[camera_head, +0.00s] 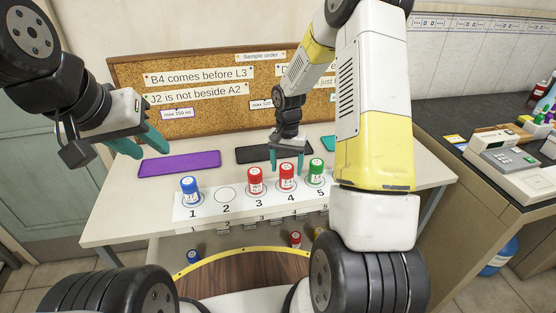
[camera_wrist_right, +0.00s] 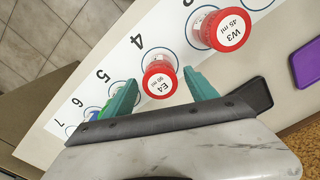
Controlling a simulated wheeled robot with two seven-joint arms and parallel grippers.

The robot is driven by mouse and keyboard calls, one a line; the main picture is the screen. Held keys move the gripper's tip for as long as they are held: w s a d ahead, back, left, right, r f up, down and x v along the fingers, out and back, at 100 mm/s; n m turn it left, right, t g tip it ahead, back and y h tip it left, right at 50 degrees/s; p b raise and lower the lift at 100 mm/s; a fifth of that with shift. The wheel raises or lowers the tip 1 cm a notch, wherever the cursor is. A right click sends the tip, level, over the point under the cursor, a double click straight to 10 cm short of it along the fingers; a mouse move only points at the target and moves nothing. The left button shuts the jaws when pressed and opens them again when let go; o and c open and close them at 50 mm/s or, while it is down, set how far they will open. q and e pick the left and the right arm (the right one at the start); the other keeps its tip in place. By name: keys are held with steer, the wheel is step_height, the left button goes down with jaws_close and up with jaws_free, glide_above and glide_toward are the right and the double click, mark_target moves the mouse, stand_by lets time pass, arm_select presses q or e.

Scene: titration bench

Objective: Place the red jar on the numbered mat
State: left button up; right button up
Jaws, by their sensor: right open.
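The numbered mat (camera_head: 210,210) lies along the table front. One red jar (camera_head: 255,181) stands upright on spot 3, labelled W3 in the right wrist view (camera_wrist_right: 222,28). Another red jar (camera_head: 287,178) stands upright on spot 4, labelled E4 in the right wrist view (camera_wrist_right: 160,78). Spot 2 (camera_head: 227,195) is empty. My right gripper (camera_head: 286,162) is open and points down at the spot 4 jar. In the right wrist view its teal fingers (camera_wrist_right: 161,83) lie either side of that jar; contact cannot be told. My left gripper (camera_head: 141,144) is open and empty above the table's left side.
A blue jar (camera_head: 190,190) stands on spot 1 and a green jar (camera_head: 316,172) on spot 5. My right arm hides the mat beyond. Purple (camera_head: 180,164) and black (camera_head: 250,154) pads lie behind the mat. A corkboard (camera_head: 210,118) stands at the back.

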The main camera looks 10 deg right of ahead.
step_height(320, 180, up, 8)
steer(key=shift+f, duration=0.2)
steer(key=s+a+r+n+t+y, duration=0.1)
steer(key=s+r+n+t, duration=0.25)
steer(key=s+r, duration=1.35)
steer(key=s+a+r+n+t+y, duration=0.1)
steer(key=s+r+n+t, duration=0.1)
steer(key=s+r, duration=0.2)
steer(key=s, duration=0.3)
steer(key=shift+s+a+t, duration=0.15)
steer(key=shift+s+t, duration=0.05)
steer(key=shift+t, duration=0.15)
